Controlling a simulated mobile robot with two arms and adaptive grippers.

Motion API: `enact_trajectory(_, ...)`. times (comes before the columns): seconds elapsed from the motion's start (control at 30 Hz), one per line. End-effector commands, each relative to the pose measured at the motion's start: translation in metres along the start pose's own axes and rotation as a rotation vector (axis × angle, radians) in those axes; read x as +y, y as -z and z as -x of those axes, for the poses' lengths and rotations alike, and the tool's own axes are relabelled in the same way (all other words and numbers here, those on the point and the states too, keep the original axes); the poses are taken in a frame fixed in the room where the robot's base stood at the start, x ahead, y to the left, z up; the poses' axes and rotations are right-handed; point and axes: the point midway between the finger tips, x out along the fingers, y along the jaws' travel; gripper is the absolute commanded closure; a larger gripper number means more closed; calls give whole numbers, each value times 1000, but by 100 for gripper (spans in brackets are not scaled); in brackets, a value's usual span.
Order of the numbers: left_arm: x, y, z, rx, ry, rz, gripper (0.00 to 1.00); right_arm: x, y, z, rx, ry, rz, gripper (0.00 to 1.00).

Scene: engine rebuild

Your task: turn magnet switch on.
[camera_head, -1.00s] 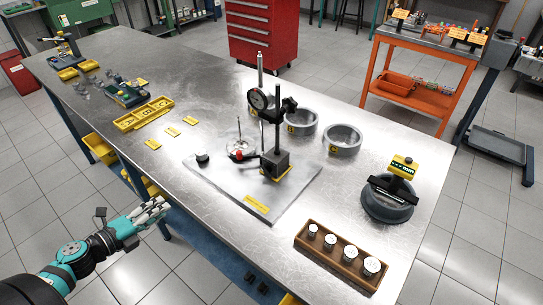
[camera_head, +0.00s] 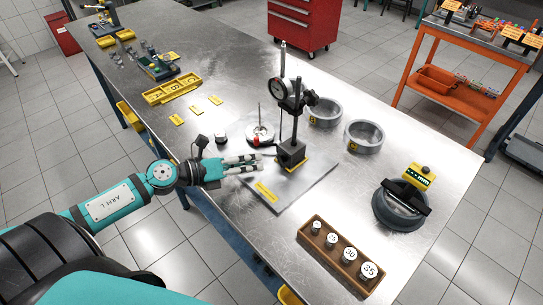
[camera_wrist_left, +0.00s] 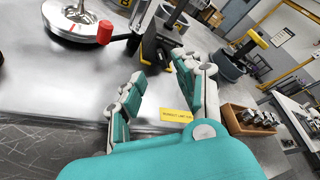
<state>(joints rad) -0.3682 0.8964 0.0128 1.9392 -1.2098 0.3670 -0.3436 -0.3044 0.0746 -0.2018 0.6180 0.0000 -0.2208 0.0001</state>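A magnetic base (camera_head: 291,153), a dark block, stands upright on the grey plate (camera_head: 300,188) and carries a post with a dial gauge (camera_head: 282,92). A red knob (camera_head: 257,141) shows left of the block, in front of a round silver piece (camera_head: 260,131). The knob also shows in the left wrist view (camera_wrist_left: 105,32), at the end of a dark bar towards the base. My left gripper (camera_head: 250,163) is just left of the base, low over the plate. Its fingers (camera_wrist_left: 157,70) are apart and empty, with the base beyond them. No switch marking is readable. My right gripper is out of view.
Two metal rings (camera_head: 363,136) stand behind the plate. A wooden block with several weights (camera_head: 342,257) is at the front right, and a dark round device (camera_head: 400,204) is further right. Yellow trays (camera_head: 171,88) and small yellow tags (camera_head: 196,111) lie left.

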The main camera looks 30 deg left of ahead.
Motion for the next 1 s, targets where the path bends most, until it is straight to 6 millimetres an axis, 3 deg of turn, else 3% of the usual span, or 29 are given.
enact_trajectory(0.33, -2, -2, -55, -3, 1, 1, 66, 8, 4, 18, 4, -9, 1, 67)
enact_trajectory(0.77, 0, 0, -65, 1, 0, 0, 66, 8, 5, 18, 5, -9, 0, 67)
enact_trajectory(1.0, 0, 0, -65, 0, 0, 0, 96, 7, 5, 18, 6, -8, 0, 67)
